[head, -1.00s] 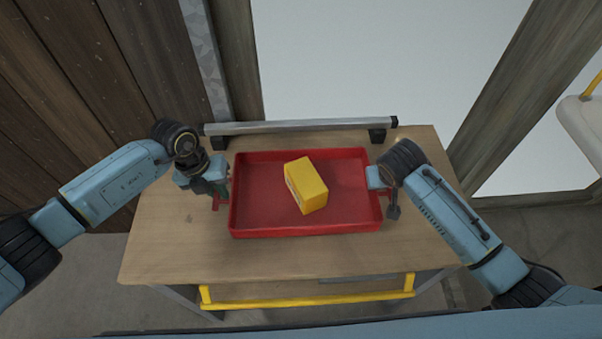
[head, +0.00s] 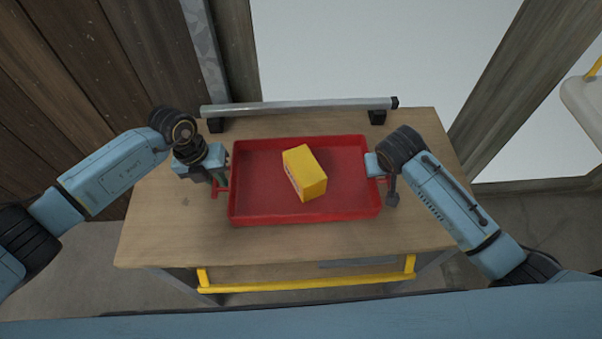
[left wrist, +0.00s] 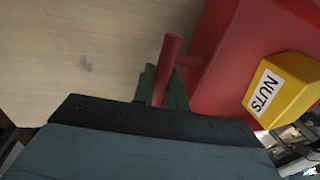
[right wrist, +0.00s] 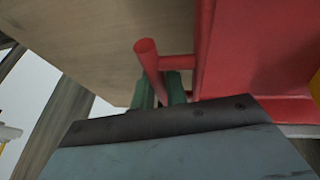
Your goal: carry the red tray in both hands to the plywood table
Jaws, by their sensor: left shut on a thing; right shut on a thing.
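The red tray (head: 270,213) is over the plywood table (head: 160,235), with a yellow box (head: 305,173) in it. The box reads NUTS in the left wrist view (left wrist: 268,92). My left gripper (head: 220,184) is at the tray's left handle, and in the left wrist view its green fingers (left wrist: 162,88) are shut on the red handle bar. My right gripper (head: 383,177) is at the right handle, and in the right wrist view its fingers (right wrist: 160,90) are shut on that bar. I cannot tell whether the tray's underside touches the tabletop.
A grey metal bar (head: 300,107) on black blocks runs along the table's back edge. A yellow rail (head: 310,284) runs below its front edge. Wooden plank wall (head: 90,80) stands at the left, and a wooden post (head: 530,75) at the right.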

